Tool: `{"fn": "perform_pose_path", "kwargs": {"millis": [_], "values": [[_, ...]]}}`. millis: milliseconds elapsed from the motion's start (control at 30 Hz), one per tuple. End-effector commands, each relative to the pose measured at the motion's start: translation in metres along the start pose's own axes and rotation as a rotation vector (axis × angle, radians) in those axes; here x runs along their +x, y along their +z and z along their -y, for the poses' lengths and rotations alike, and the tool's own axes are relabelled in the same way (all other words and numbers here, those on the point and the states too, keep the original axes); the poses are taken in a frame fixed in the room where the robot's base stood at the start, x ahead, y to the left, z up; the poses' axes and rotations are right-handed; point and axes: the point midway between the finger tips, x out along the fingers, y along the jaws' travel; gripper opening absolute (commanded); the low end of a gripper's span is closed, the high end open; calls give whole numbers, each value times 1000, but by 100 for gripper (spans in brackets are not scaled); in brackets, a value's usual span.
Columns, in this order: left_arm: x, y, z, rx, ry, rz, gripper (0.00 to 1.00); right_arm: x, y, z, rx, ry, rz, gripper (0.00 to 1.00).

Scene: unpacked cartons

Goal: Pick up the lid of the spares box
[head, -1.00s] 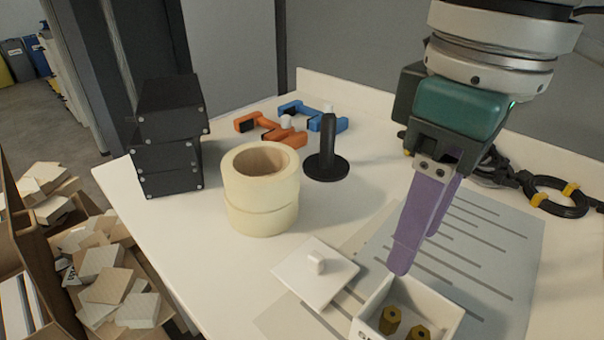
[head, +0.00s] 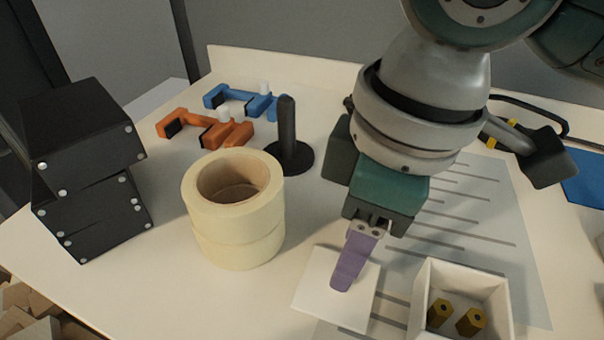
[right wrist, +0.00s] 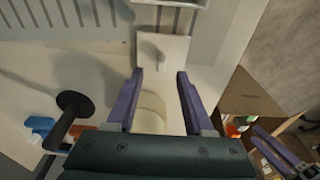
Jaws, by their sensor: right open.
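The lid (head: 312,285) is a flat white square lying on the table and papers, left of the spares box. In the right wrist view the lid (right wrist: 176,50) with its small knob (right wrist: 153,55) lies beyond the fingertips. The spares box (head: 465,277) is white, open-topped, and holds brass hex pieces (head: 471,321). My right gripper (head: 346,283) points down over the lid; it is open and empty, its spread fingers also seen in the right wrist view (right wrist: 159,74). In the head view its near finger hides the knob. Purple finger parts, seemingly my left gripper's (right wrist: 275,150), show at the wrist view's lower right.
Two stacked tape rolls (head: 235,215) stand left of the lid. A black post on a round base (head: 289,140), orange (head: 205,127) and blue (head: 240,100) clamps, and stacked black boxes (head: 85,165) stand farther left. Printed sheets (head: 490,215) lie under the box.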

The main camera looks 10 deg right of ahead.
Motion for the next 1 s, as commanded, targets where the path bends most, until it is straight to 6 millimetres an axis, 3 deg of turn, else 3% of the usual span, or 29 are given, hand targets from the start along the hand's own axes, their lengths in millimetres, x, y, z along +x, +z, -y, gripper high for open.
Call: {"fn": "perform_pose_path", "kwargs": {"millis": [100, 200, 433, 900, 1000], "values": [[12, 4, 0, 0, 0, 0, 50, 25, 2, 2, 1, -3, 3, 52], [15, 5, 0, 0, -1, 0, 50, 36, 2, 2, 0, 0, 2, 52], [14, 4, 1, 1, -3, -1, 50, 37, 1, 2, -1, 1, 0, 52], [14, 4, 3, 9, -10, -2, 50, 36, 1, 2, 0, 1, 1, 0], [14, 4, 3, 9, -10, -3, 50, 36, 1, 2, 0, 1, 1, 0]]}}
